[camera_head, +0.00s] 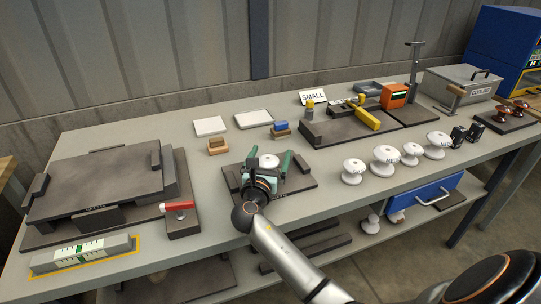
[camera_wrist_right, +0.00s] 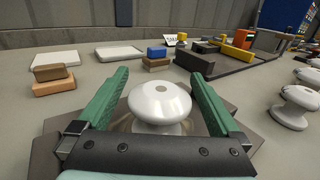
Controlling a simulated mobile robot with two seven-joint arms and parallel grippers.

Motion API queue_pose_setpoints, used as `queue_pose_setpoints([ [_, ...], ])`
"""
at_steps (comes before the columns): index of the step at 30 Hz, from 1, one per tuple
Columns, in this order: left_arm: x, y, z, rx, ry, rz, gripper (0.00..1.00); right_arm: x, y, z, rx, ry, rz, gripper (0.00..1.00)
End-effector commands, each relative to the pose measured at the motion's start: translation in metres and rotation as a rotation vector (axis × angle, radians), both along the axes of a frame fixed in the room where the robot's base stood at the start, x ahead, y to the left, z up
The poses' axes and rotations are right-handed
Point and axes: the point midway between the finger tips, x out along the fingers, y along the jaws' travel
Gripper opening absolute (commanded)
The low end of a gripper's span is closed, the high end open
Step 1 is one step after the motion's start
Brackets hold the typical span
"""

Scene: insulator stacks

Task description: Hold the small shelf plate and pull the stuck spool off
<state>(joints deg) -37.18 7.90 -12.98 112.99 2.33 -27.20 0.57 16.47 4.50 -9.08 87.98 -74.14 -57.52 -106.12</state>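A white spool (camera_head: 268,160) with a rounded top stands on a dark flat plate (camera_head: 304,182) near the table's middle; the spool's lower part is hidden. My right gripper (camera_head: 270,164) is over the plate, with its green fingers apart on either side of the spool. In the right wrist view the spool (camera_wrist_right: 158,101) sits between the open fingers (camera_wrist_right: 158,75), with a gap beside its head; I cannot tell whether they touch lower down. A SMALL sign (camera_head: 313,97) stands further back. My left gripper is not in view.
Several white spools (camera_head: 385,160) stand to the right. A red-handled block (camera_head: 181,213) and a large dark fixture (camera_head: 95,185) are at left. Small blocks (camera_head: 218,146) and pale plates (camera_head: 210,126) lie behind. A dark tray with a yellow part (camera_head: 367,119) is back right.

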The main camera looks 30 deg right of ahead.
Motion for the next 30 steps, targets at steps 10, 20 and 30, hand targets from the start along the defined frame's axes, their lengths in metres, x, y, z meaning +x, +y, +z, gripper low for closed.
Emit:
queue_pose_setpoints([
  [10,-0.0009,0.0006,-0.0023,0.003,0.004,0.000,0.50,0.0000,-0.0001,-0.0001,0.000,0.000,0.000,0.62],
  [20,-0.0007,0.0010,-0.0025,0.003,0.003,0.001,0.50,0.0000,-0.0003,-0.0002,0.000,0.000,0.000,0.25],
  [30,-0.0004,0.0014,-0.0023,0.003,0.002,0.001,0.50,0.0000,-0.0004,-0.0002,0.000,0.000,0.000,0.88],
])
